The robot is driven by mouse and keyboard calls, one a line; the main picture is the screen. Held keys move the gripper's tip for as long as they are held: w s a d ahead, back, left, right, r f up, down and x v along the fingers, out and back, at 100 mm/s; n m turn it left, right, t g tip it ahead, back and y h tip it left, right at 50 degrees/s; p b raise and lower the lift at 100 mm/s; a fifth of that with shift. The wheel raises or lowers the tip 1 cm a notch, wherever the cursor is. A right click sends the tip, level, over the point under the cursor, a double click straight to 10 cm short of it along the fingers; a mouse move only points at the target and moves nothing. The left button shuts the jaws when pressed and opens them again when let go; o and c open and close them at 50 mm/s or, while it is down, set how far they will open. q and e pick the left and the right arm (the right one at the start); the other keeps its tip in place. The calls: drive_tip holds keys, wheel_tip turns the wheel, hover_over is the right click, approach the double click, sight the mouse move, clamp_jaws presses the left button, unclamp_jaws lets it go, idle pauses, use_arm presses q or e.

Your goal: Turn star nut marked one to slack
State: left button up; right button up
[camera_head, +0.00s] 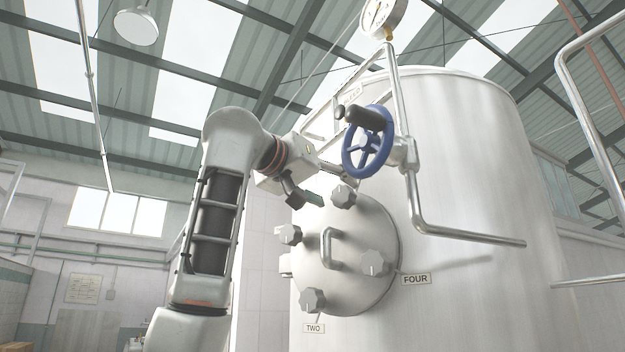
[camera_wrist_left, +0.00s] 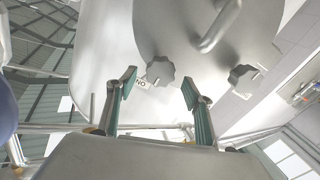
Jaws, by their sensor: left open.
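A round steel cover (camera_head: 345,285) on the tank carries several grey star nuts. The top nut (camera_head: 343,195) and left nut (camera_head: 289,235) show no readable label. The bottom nut (camera_head: 312,300) is by the label TWO (camera_head: 314,328), the right nut (camera_head: 375,262) by FOUR (camera_head: 415,279). I cannot read a "one". My left gripper (camera_head: 318,187) is open near the top nut. In the left wrist view a nut (camera_wrist_left: 160,73) lies beyond and between the open fingertips, apart from them as far as I can tell, with a partly hidden label (camera_wrist_left: 141,82). My right gripper is not in view.
A blue handwheel (camera_head: 368,143) with a dark knob sits close right of my left wrist. A pressure gauge (camera_head: 383,17) tops a steel pipe (camera_head: 414,205) running down and right. A bent handle (camera_head: 328,248) stands out from the cover. Open room lies left of the tank.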

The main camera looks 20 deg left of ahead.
use_arm(q)
drive_tip(key=v, duration=0.8)
drive_tip(key=shift+s, duration=0.35)
